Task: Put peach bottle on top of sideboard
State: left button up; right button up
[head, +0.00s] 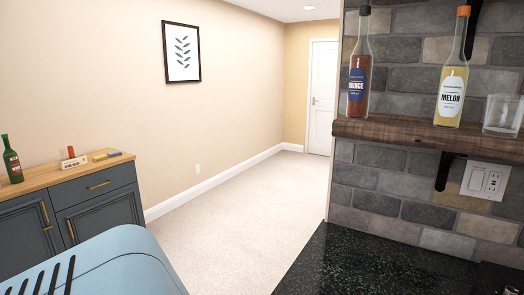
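The sideboard (98,180) stands at the left of the head view, blue-grey with a wooden top and brass handles. A green bottle with a dark cap (12,163) stands upright on its top at the left end; its label is too small to read. No bottle with a readable peach label shows. On the wooden wall shelf (430,140) at the right stand a brown-red bottle (358,85) whose label seems to read quince, and a yellow bottle (452,95) labelled melon with an orange cap. Neither of my grippers shows.
A small sign block (74,160) and colored pieces (106,156) lie on the sideboard top. A clear glass (502,115) stands on the shelf. A black speckled counter (370,265) fills the lower right. Open carpet (225,200) leads to a white door (321,98).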

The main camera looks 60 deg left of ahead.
aim_at(47, 172)
jog(key=u, duration=2.05)
jog(key=i+j+u, duration=0.1)
jog(key=j, duration=0.3)
jog(key=i+j+u, duration=0.1)
jog(key=j, duration=0.3)
jog(key=i+j+u, duration=0.1)
jog(key=j, duration=0.25)
jog(key=i+j+u, duration=0.3)
jog(key=i+j, duration=0.45)
jog(key=i, duration=0.45)
jog(key=i+j, duration=0.15)
jog(key=i, duration=0.45)
jog(key=i+z, duration=0.15)
jog(key=i, duration=1)
jog(key=i+l+u, duration=0.1)
jog(key=i+u, duration=0.25)
jog(key=i+l+u, duration=0.3)
jog(key=i, duration=0.2)
